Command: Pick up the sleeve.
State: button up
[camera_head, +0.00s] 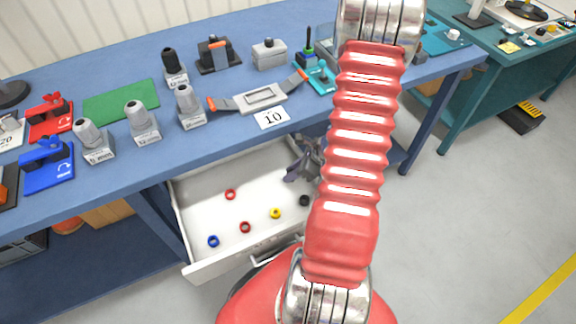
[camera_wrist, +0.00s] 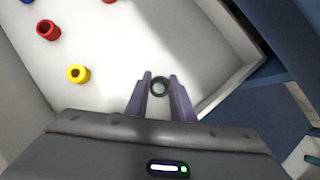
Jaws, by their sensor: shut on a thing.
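My gripper (camera_wrist: 160,80) is shut on a dark sleeve (camera_wrist: 160,94). The sleeve shows as a small dark ring between the two purple fingertips in the wrist view, with pale drawer floor behind it. In the head view my gripper (camera_head: 299,174) is over the right part of the open drawer (camera_head: 195,269), partly behind my red arm. A black ring (camera_head: 304,200) shows just below the fingers there; I cannot tell whether it is the held sleeve.
Red, blue and yellow rings (camera_head: 275,213) lie loose in the white drawer, left of my gripper. The drawer walls stand around it. The blue bench (camera_head: 330,125) overhangs its back and carries several fixtures and a card marked 10 (camera_head: 271,118).

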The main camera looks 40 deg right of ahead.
jog(key=s, duration=0.2)
jog(key=s+a, duration=0.1)
jog(key=s, duration=0.1)
jog(key=shift+s+a+r, duration=0.1)
jog(key=shift+s+a, duration=0.05)
jog(key=shift+s, duration=0.05)
notch_tip(320, 180, up, 14)
jog(key=shift+w, duration=0.15)
jog(key=shift+f, duration=0.2)
dwell(0.5)
